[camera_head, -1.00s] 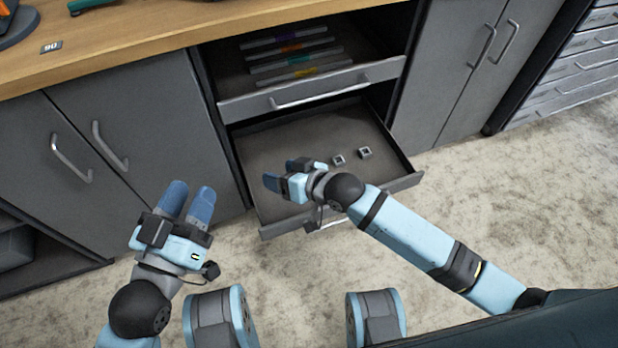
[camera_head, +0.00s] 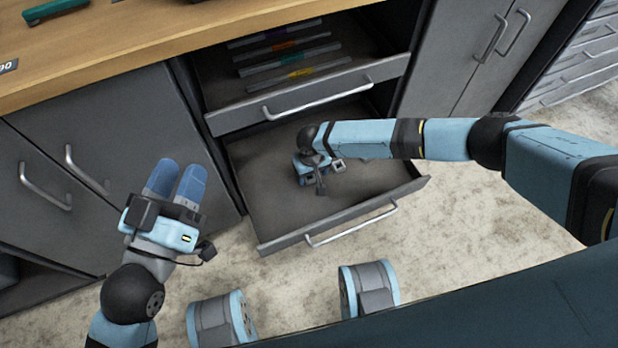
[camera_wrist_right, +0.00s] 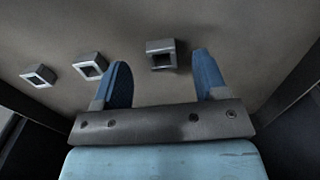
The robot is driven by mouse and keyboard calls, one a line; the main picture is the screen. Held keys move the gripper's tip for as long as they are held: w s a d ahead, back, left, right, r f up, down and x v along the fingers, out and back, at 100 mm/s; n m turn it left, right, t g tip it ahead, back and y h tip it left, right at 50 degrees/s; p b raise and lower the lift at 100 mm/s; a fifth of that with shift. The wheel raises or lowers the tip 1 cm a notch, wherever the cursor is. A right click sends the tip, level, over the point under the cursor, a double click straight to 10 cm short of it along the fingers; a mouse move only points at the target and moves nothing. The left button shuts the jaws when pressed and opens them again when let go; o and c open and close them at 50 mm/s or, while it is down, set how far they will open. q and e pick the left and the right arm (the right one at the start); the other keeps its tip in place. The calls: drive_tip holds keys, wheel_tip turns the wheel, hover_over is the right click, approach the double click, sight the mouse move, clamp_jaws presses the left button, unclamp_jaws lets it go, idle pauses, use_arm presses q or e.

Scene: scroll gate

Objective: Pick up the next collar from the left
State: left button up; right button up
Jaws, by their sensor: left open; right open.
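Three small grey square collars with holes lie in a row on the floor of the open lower drawer (camera_head: 260,215). In the right wrist view they are a left collar (camera_wrist_right: 38,76), a middle collar (camera_wrist_right: 90,67) and a right collar (camera_wrist_right: 160,54). My right gripper (camera_wrist_right: 163,80) is open and points down into the drawer; the right collar appears between its fingertips, not gripped. In the head view one collar (camera_head: 338,165) shows beside this gripper; my arm hides most of the others. My left gripper (camera_head: 177,178) is open and empty, outside the drawer at left.
An upper drawer (camera_head: 300,105) with several colour-marked bars sits above, partly open and close over my right arm. A wooden worktop (camera_head: 150,50) runs above the cabinets. Closed cabinet doors (camera_head: 80,150) stand at left.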

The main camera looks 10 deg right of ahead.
sight(311, 179)
drive_tip(key=f, duration=0.1)
drive_tip(key=f+b, duration=0.1)
drive_tip(key=f, duration=0.2)
drive_tip(key=shift+w+b, duration=0.3)
drive_tip(key=shift+b, duration=0.05)
use_arm(q)
wheel_tip(311, 179, down, 4)
drive_tip(key=shift+w+d+r+g, duration=0.15)
drive_tip(key=shift+r+g, duration=0.1)
drive_tip(key=shift+g, duration=0.35)
use_arm(e)
drive_tip(key=shift+r, duration=0.1)
drive_tip(key=c, duration=1.1)
drive_tip(key=shift+o, duration=0.2)
use_arm(q)
drive_tip(key=shift+r, duration=0.15)
